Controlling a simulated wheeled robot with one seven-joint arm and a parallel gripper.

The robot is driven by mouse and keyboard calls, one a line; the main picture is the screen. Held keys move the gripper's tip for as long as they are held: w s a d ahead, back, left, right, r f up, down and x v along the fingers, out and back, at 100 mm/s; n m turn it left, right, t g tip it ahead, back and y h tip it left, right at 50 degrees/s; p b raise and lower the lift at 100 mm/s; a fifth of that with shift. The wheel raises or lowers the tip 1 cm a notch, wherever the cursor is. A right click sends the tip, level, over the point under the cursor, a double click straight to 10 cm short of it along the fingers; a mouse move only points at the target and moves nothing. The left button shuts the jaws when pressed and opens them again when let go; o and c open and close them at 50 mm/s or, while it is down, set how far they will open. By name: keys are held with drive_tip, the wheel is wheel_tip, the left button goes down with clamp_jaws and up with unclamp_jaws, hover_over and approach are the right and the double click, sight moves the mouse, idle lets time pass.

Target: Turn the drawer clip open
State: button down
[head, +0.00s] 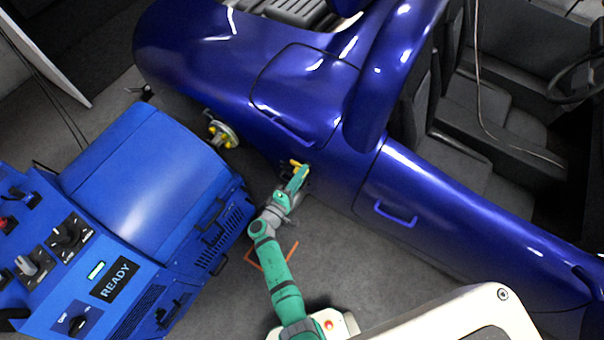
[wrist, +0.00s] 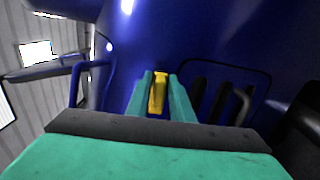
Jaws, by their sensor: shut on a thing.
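The yellow drawer clip (wrist: 159,92) shows in the wrist view between the two green fingers of my gripper (wrist: 160,100), which is shut on it. In the head view my gripper (head: 300,174) reaches the side of the blue car, and a bit of the yellow clip (head: 295,163) shows at its tip. A drawer front is not clearly visible behind the gripper.
The blue car body (head: 210,60) fills the upper middle. A blue dynamometer cabinet (head: 150,170) with knobs and a READY display stands at left, near a hub with yellow nuts (head: 222,133). Grey floor (head: 370,275) lies open below the car.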

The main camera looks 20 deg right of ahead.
drive_tip(key=shift+s+f+m, duration=0.1)
drive_tip(key=shift+m, duration=0.2)
drive_tip(key=c, duration=1.8)
unclamp_jaws()
drive_tip(key=shift+a, duration=0.1)
drive_tip(key=v, duration=1)
drive_tip(key=shift+s+a, duration=0.25)
